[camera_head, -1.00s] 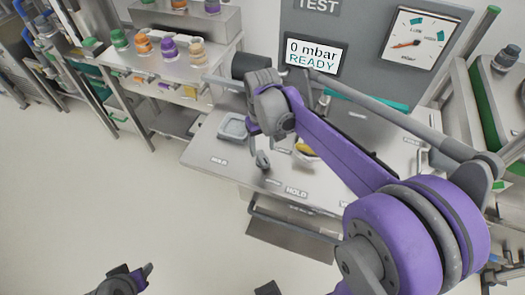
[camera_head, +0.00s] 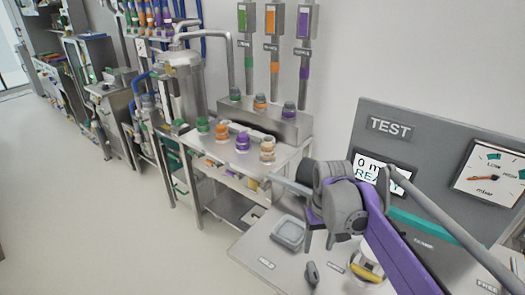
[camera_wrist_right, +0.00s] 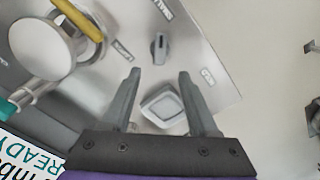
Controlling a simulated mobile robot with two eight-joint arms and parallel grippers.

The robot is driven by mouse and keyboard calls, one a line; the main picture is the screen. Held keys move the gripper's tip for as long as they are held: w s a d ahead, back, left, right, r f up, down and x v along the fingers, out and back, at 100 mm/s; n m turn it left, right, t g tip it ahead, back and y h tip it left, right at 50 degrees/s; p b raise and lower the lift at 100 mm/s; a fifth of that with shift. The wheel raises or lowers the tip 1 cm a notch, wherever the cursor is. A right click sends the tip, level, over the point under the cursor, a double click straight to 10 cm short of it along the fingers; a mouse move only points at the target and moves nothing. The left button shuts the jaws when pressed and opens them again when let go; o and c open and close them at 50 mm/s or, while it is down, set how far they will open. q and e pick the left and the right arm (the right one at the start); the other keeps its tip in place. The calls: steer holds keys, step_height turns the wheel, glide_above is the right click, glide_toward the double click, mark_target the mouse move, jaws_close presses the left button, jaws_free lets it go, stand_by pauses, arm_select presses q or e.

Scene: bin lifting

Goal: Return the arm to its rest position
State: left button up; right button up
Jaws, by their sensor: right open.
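My right arm, purple and grey, reaches over the test bench (camera_head: 262,262) from the lower right. Its gripper (camera_head: 319,243) is open and empty, raised above the bench top, beside a grey square dish (camera_head: 288,233). In the right wrist view the two fingers (camera_wrist_right: 158,76) stand apart with nothing between them. The dish (camera_wrist_right: 162,106) shows below and behind them, and a grey knob (camera_wrist_right: 159,47) lies beyond the tips. My left gripper is out of view.
The grey test panel (camera_head: 412,150) stands behind the bench, its display partly hidden by my arm. A round fitting with a yellow handle (camera_head: 366,272) sits near the arm. A shelf (camera_head: 290,160) with coloured caps stands behind left. The floor (camera_head: 120,230) at left is clear.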

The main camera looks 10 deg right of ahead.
steer(key=s+a+f+t, duration=0.2)
steer(key=s+a+f, duration=0.1)
steer(key=s, duration=0.4)
steer(key=s+a+f+n+t, duration=0.1)
steer(key=s+a+f+t, duration=0.2)
steer(key=s+f, duration=0.2)
steer(key=s, duration=0.3)
steer(key=shift+s+a+f+p, duration=0.3)
steer(key=shift+f+p, duration=0.1)
steer(key=shift+c, duration=0.7)
